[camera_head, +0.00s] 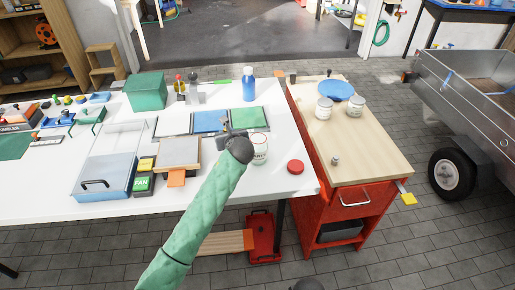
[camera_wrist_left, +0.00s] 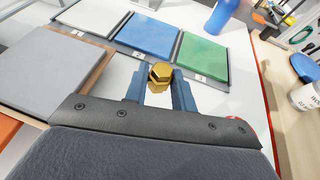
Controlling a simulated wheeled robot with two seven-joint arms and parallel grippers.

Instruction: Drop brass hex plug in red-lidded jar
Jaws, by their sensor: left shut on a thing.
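My left gripper (camera_head: 226,126) is above the white table, in front of the coloured mats. In the left wrist view its blue-grey fingers (camera_wrist_left: 160,92) are shut on the brass hex plug (camera_wrist_left: 160,74). In the head view the plug is too small to make out. A whitish jar (camera_head: 261,150) stands on the table just right of the gripper, partly hidden by my wrist. A round red lid (camera_head: 295,167) lies flat on the table right of it, apart from the jar. My right gripper does not show clearly.
White, blue (camera_wrist_left: 161,39) and green (camera_wrist_left: 203,56) mats lie in a numbered row. A grey pad (camera_head: 179,151) and clear bin (camera_head: 105,160) are left. Two jars and a small metal part (camera_head: 335,159) stand on the red cart's wooden top (camera_head: 365,150). A blue bottle (camera_head: 249,84) stands behind.

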